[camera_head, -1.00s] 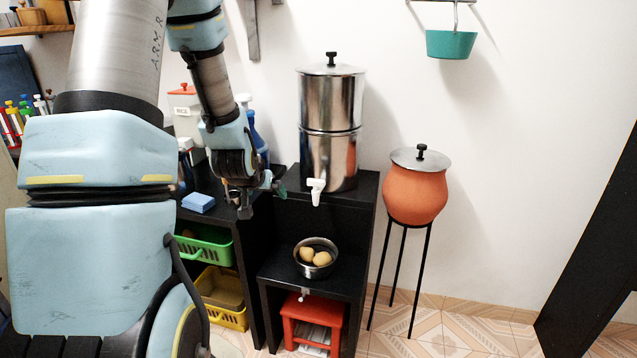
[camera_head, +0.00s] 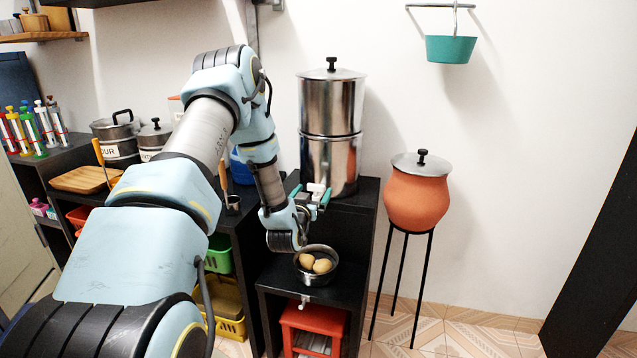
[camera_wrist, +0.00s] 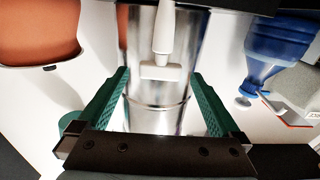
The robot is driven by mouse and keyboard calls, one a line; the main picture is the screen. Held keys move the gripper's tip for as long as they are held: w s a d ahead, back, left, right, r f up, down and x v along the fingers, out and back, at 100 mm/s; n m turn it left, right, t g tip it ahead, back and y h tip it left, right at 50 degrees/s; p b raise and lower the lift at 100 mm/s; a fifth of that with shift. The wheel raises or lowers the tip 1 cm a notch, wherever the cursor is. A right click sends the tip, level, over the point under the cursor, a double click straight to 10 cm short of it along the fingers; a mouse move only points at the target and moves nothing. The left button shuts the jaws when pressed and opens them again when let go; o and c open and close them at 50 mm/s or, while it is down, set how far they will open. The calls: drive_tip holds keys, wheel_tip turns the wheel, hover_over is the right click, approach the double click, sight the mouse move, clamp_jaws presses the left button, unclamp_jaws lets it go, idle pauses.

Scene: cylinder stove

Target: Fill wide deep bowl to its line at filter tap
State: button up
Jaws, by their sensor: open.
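The steel filter (camera_head: 330,105) stands on the black stand with its white tap (camera_head: 316,188) on the lower front. In the wrist view the tap (camera_wrist: 164,40) shows large against the steel body (camera_wrist: 190,85). My gripper (camera_head: 311,194) is at the tap, its green fingers spread to either side of it; in the wrist view the open jaws (camera_wrist: 155,98) are empty, with the tap ahead between them. I cannot tell whether they touch it. A steel bowl (camera_head: 333,276) sits on the lower shelf below the tap, holding two yellowish round pieces. My arm partly covers its left edge; no water or line is visible.
A terracotta pot (camera_head: 417,200) on a thin stand is right of the filter. A red stool (camera_head: 313,318) is under the bowl's shelf (camera_head: 345,290). Left are a counter with lidded pots (camera_head: 117,140) and green and yellow baskets (camera_head: 228,310).

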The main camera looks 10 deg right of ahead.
drive_tip(key=p+x, duration=0.1)
drive_tip(key=x, duration=0.5)
drive_tip(key=shift+w+d, duration=0.1)
drive_tip(key=shift+w, duration=0.15)
drive_tip(key=c, duration=1.4)
